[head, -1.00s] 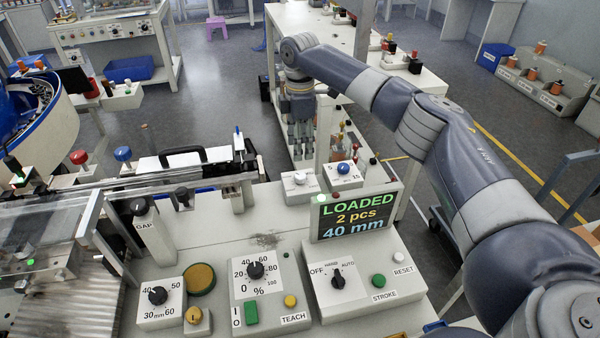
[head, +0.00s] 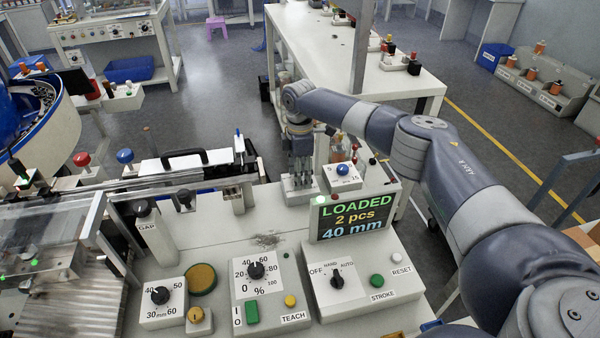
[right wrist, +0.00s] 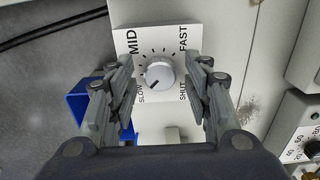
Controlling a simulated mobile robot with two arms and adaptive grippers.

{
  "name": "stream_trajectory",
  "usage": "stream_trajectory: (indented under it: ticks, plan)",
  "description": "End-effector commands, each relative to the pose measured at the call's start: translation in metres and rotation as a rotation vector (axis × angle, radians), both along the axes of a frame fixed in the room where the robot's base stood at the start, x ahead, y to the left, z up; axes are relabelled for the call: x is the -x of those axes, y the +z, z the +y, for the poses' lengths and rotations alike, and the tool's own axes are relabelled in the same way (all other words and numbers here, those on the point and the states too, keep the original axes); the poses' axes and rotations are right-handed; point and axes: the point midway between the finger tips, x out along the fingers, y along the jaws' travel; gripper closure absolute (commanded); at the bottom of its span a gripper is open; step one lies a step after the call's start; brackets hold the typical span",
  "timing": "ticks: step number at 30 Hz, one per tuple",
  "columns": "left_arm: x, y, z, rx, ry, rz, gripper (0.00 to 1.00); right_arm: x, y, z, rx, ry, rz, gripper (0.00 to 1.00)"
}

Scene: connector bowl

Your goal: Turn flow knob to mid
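The flow knob (right wrist: 160,72) is a round light-grey knob on a white plate (right wrist: 128,42) marked SLOW, MID, FAST and SHUT. A dark mark on it seems to point toward SLOW. My right gripper (right wrist: 163,80) is open, with one finger on each side of the knob. A gap shows between the knob and each finger. In the head view my right gripper (head: 299,184) points down over the back of the console and hides the knob. My left gripper is not in view.
A blue knob (head: 342,169) on its box stands just right of the gripper. The display (head: 354,215) reads LOADED, 2 pcs, 40 mm. The console front carries a percent dial (head: 255,270), a gap dial (head: 160,295) and a mode switch (head: 336,277).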

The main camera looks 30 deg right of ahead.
Motion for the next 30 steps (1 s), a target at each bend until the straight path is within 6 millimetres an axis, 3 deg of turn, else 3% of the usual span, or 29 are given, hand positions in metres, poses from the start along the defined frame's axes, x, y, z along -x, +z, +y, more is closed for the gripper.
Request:
stream_trajectory:
  ticks: [1,5,17,30]
  plan:
    - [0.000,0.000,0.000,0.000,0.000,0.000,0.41,0.000,0.000,0.000,0.000,0.000,0.000,0.70]
    - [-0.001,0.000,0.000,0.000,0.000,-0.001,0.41,0.000,0.000,0.000,0.000,0.000,0.000,0.97]
    - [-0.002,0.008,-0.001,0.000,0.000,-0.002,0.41,0.000,0.002,0.000,0.000,-0.047,0.002,0.97]
    - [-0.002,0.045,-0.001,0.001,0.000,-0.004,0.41,0.001,0.004,0.001,-0.002,-0.377,0.004,0.97]
